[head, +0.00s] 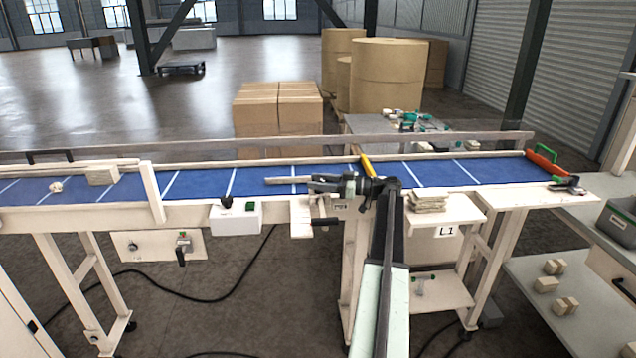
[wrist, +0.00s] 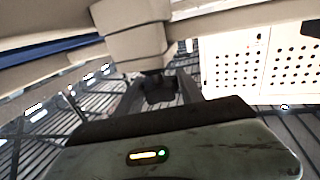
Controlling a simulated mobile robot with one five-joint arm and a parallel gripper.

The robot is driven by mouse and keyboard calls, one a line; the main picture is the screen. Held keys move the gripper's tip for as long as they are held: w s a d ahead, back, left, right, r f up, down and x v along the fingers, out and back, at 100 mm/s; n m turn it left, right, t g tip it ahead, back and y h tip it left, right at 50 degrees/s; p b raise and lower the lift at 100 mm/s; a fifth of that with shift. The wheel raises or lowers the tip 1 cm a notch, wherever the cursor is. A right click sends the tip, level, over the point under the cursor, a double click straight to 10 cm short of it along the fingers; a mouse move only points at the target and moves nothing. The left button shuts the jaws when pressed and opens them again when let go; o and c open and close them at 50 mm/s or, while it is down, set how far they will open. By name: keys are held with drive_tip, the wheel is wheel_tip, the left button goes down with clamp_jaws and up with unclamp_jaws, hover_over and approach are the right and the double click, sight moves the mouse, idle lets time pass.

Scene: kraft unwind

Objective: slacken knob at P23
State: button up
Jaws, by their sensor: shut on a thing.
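My gripper (head: 328,185) is at the near rail of the blue conveyor in the head view, at the end of my arm. In the wrist view, my gripper (wrist: 158,82) has its two dark fingers on either side of a small dark knob (wrist: 157,92) and is shut on it. The knob sits under a cream bracket (wrist: 135,45). In the head view I cannot pick the knob out behind the gripper. A small label (head: 339,207) on the rail is too small to read.
The blue conveyor belt (head: 440,172) runs across the view. A white switch box (head: 236,217) and a black-handled bracket (head: 325,221) are left of my arm. A small shelf with stacked pieces (head: 428,201) and an L1 sign (head: 446,231) are to its right. A yellow bar (head: 367,165) lies close behind.

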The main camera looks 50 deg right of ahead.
sight(318, 179)
drive_tip(key=shift+a+f, duration=0.1)
drive_tip(key=shift+f, duration=0.05)
drive_tip(key=o, duration=1.4)
drive_tip(key=shift+r+p, duration=0.3)
wheel_tip(318, 179, up, 3)
drive_tip(key=p, duration=0.3)
drive_tip(key=s+a, duration=0.3)
drive_tip(key=s, duration=0.1)
drive_tip(key=s+a+r+p, duration=0.1)
drive_tip(key=s+a, duration=0.2)
drive_tip(key=s, duration=0.1)
drive_tip(key=s+a, duration=0.4)
drive_tip(key=shift+s+r, duration=0.15)
drive_tip(key=shift+r, duration=0.05)
drive_tip(key=shift+a, duration=0.1)
